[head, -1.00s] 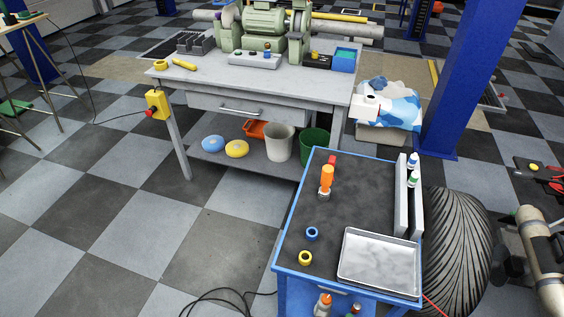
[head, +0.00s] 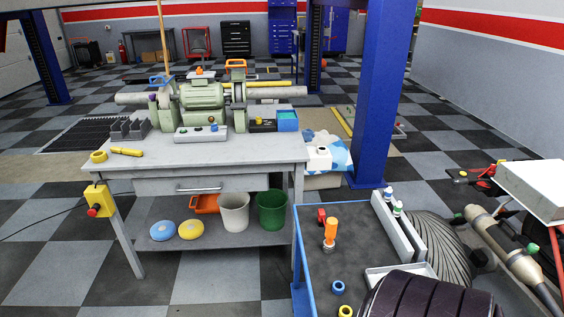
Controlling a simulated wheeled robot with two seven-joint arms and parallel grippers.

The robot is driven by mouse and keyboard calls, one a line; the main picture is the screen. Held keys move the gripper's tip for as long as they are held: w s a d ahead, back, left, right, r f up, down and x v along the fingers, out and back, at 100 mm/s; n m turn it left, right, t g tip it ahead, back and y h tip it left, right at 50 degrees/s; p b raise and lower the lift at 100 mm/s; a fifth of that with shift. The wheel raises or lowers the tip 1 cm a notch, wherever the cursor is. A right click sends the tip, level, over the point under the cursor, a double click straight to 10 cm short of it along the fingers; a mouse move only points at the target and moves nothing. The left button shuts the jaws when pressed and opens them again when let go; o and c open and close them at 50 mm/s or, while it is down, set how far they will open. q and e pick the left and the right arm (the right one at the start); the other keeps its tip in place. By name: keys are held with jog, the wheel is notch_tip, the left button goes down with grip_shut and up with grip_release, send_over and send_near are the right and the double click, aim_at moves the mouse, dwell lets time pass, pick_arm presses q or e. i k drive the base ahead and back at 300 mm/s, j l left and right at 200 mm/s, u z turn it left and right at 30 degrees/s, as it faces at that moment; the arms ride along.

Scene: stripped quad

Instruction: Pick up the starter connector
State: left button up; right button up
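I cannot tell for sure which thing is the starter connector. A small red piece (head: 321,215) lies at the far left part of the blue cart's dark top (head: 350,243). Right by it an orange-topped piece with a metal base (head: 330,232) stands upright. A blue ring (head: 338,287) and a yellow ring (head: 345,311) lie nearer on the cart, the yellow one cut by the bottom edge. Neither of my grippers shows in the head view.
A dark ribbed round thing (head: 430,297) hides much of the metal tray (head: 385,273). A tyre (head: 445,248) lies right of the cart. A workbench (head: 220,150) with a grinder stands at left, a blue post (head: 385,100) behind. Checkered floor is open at front left.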

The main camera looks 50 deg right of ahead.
aim_at(322, 214)
jog(key=i+j+z, duration=0.25)
jog(key=i, duration=0.2)
jog(key=i+j+z, duration=0.2)
jog(key=i, duration=0.3)
jog(key=i+z, duration=0.15)
jog(key=z, duration=0.25)
jog(key=i+z, duration=0.15)
jog(key=z, duration=0.2)
jog(key=i+j+z, duration=0.1)
jog(key=z, duration=0.3)
jog(key=i+j+z, duration=0.1)
jog(key=z, duration=0.3)
jog(key=j, duration=0.1)
